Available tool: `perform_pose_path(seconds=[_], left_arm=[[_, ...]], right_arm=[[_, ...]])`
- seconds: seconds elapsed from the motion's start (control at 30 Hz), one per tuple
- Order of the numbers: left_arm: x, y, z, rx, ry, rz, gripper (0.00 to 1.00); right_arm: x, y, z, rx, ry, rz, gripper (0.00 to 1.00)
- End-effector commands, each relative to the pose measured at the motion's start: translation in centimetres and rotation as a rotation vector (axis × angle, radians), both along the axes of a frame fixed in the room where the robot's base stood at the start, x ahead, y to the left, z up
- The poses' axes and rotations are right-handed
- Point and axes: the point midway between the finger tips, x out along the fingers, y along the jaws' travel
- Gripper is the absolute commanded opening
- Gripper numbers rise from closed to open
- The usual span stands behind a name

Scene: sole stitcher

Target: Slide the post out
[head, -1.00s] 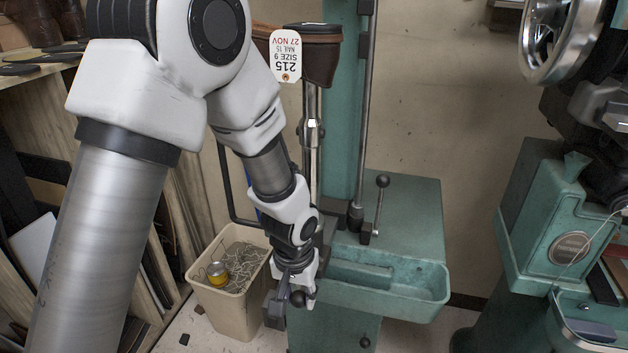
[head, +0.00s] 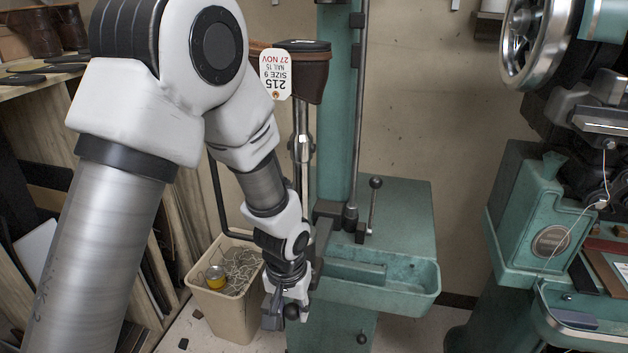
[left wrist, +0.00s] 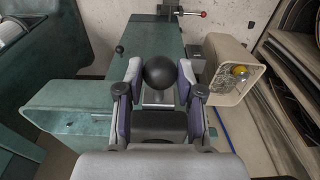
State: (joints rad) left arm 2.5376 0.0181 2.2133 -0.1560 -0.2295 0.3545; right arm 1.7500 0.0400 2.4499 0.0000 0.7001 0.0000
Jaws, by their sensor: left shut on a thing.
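The steel post (head: 302,146) stands upright left of the green machine column (head: 336,110). A brown boot (head: 309,72) sits upside down on its top, with a white tag (head: 276,74) in front. My left gripper (head: 282,311) is low in front of the machine, shut on a black ball knob (head: 291,312). In the left wrist view the knob (left wrist: 160,71) sits between the two fingers. My left arm hides the lower part of the post in the head view. My right gripper is not in view.
A beige bin (head: 224,302) with wire scraps and a yellow can (head: 216,277) stands just left of the gripper. A green trough (head: 380,292) and a lever with a black ball (head: 375,183) are to the right. Another green machine (head: 540,225) stands far right.

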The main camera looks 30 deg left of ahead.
Motion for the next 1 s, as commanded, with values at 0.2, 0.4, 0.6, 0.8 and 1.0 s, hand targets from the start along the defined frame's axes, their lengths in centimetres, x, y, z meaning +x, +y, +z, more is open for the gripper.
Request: perform_pose_path(seconds=[0.2,0.4,0.6,0.8,1.0], left_arm=[[0.0,0.0,0.0,0.0,0.001,0.0,0.71],[0.0,0.0,0.0,0.0,0.0,0.0,0.71],[-0.3,-0.1,1.7,0.0,0.0,0.0,0.71],[-0.9,-0.2,4.2,-0.001,-0.001,0.0,0.71],[-1.6,-0.4,6.5,0.0,0.0,-0.001,0.71]], right_arm=[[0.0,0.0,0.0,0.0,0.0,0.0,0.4],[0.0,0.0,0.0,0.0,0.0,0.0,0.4],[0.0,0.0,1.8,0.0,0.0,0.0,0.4],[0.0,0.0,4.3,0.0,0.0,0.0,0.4],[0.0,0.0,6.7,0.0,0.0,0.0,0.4]])
